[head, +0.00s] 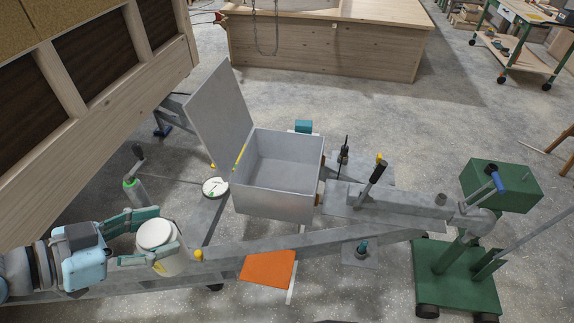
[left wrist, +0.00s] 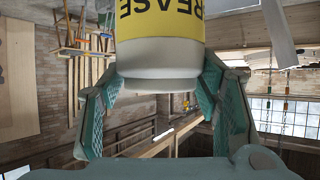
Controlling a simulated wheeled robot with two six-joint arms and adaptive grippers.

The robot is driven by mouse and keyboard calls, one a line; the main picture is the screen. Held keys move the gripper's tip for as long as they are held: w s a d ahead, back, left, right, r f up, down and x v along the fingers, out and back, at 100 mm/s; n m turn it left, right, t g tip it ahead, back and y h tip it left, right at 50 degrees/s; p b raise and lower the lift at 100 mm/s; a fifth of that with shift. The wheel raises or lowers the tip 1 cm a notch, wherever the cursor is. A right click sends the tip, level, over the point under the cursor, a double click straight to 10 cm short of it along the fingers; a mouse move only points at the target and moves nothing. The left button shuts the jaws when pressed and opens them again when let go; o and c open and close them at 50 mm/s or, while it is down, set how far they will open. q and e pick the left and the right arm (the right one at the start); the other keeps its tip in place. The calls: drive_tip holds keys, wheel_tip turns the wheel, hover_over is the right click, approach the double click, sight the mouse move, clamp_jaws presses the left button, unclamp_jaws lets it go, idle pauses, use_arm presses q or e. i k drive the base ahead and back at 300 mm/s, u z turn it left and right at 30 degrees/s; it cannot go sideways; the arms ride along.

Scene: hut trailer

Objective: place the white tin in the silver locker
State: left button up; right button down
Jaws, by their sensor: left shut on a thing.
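The white tin (head: 156,236) is held in my left gripper (head: 167,231), at the lower left of the head view, with one teal finger on each side of it. In the left wrist view the tin (left wrist: 160,62) is between the fingers and shows a yellow label with dark letters. The silver locker (head: 272,205) is an open grey box on the trailer frame in the middle of the head view. Its lid (head: 215,112) stands raised on the left. The inside that shows is empty. The tin is left of and nearer than the locker. My right gripper is not seen.
A grey trailer beam (head: 320,238) runs in front of the locker, with an orange plate (head: 268,267) below it. A black-handled lever (head: 372,180) stands to the right. A wooden wall (head: 80,105) rises at the left. A green wheeled stand (head: 455,275) is at the right.

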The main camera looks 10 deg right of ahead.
sight(299, 177)
drive_tip(key=z, duration=1.25)
drive_tip(key=i, duration=1)
